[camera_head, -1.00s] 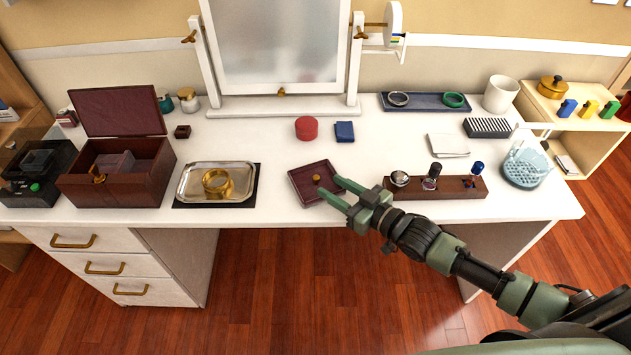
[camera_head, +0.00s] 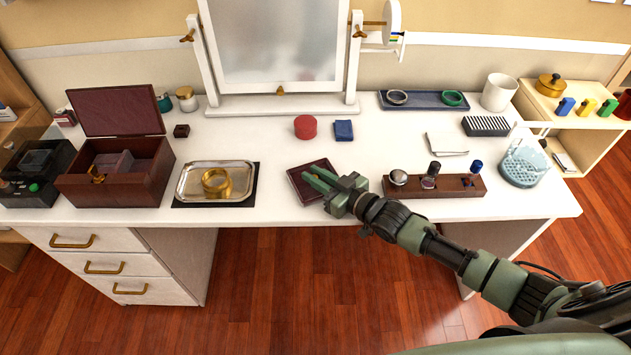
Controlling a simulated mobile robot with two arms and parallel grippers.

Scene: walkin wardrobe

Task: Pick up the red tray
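The red tray (camera_head: 299,191) is a small, dark red square tray on the white desk, near its front edge. My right gripper (camera_head: 307,174) reaches in from the right over the tray. Its two green fingers point left, and a narrow gap shows between them. They cover the tray's middle and right side, so the tray's small brass knob is hidden. I cannot tell whether the fingers touch the tray. My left gripper is not in view.
A metal tray with a gold ring (camera_head: 217,183) stands to the left. A wooden holder (camera_head: 452,187) with several small items stands close on the right. A round red box (camera_head: 305,127) and a blue box (camera_head: 343,131) lie behind. The mirror (camera_head: 280,45) stands at the back.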

